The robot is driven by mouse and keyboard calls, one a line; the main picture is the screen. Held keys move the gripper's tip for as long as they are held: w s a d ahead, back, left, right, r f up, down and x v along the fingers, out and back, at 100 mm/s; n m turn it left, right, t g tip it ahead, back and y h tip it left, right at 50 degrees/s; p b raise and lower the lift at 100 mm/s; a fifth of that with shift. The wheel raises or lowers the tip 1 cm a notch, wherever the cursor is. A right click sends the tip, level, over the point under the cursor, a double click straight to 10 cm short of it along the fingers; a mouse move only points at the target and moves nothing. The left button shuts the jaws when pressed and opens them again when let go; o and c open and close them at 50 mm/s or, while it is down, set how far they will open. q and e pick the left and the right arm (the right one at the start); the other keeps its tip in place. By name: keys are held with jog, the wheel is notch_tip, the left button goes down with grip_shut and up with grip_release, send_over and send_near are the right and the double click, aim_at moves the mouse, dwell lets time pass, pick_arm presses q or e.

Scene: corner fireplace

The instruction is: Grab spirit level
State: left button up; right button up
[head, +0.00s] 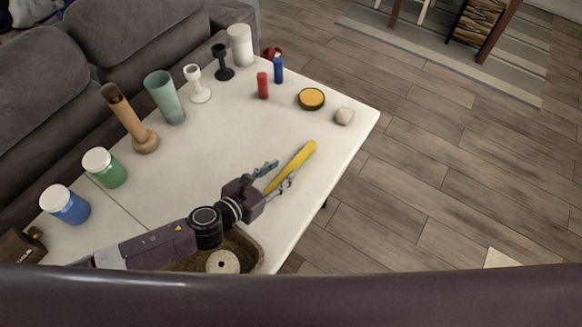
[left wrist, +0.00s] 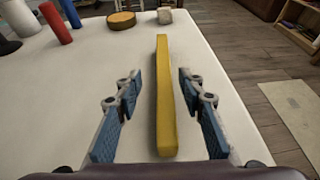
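The spirit level is a long yellow bar (head: 296,163) lying on the white table near its right edge. In the left wrist view the yellow bar (left wrist: 165,100) runs lengthwise between the two fingers. My left gripper (head: 280,176) is open around the near part of the bar, with a gap on each side. Its blue-padded fingers show in the left wrist view (left wrist: 153,95), apart and not touching the bar. My right gripper is not in view.
The white table (head: 235,135) bears a round orange-topped tin (head: 311,98), a pale stone (head: 344,116), red (head: 262,85) and blue (head: 278,69) cylinders, and jars along the sofa side. A basket (head: 250,250) lies under my left arm. The table's right edge is close.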

aim_at(288, 170)
pick_arm(q)
jog(key=x, duration=0.5)
jog(key=shift+s+d, duration=0.2)
jog(key=shift+d, duration=0.05)
grip_shut()
